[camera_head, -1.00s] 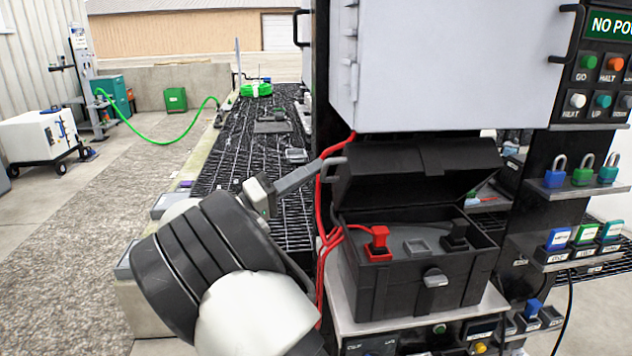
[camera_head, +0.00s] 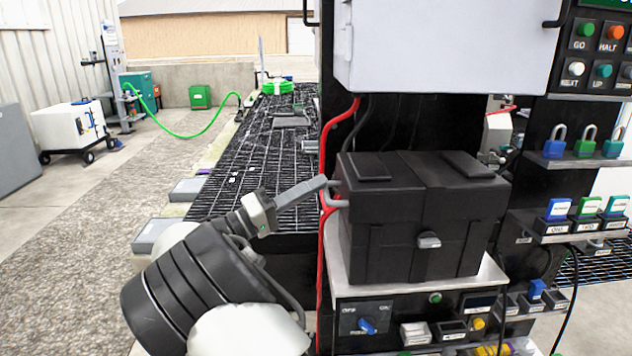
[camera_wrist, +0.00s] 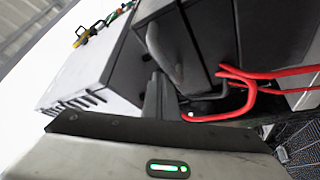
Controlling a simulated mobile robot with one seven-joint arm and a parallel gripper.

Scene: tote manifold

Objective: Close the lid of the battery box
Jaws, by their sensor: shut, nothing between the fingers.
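The black battery box (camera_head: 390,240) sits on a metal shelf at the centre right of the head view. Its lid (camera_head: 415,185) is down over the box, and the terminals inside are hidden. A grey latch (camera_head: 429,240) shows on the front. My gripper (camera_head: 325,185) is shut and empty at the upper left side of the box, by the lid's left end. I cannot tell if it touches the lid. In the wrist view, the black box (camera_wrist: 208,45) lies just beyond my gripper (camera_wrist: 153,100), close to a grey handle-like piece.
Red cables (camera_head: 325,140) run down beside the box's left side. A light grey cabinet (camera_head: 440,45) hangs above the box. Padlocks (camera_head: 585,142) and button panels stand at the right. A black grated walkway (camera_head: 265,150) stretches behind my arm, with open ground to the left.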

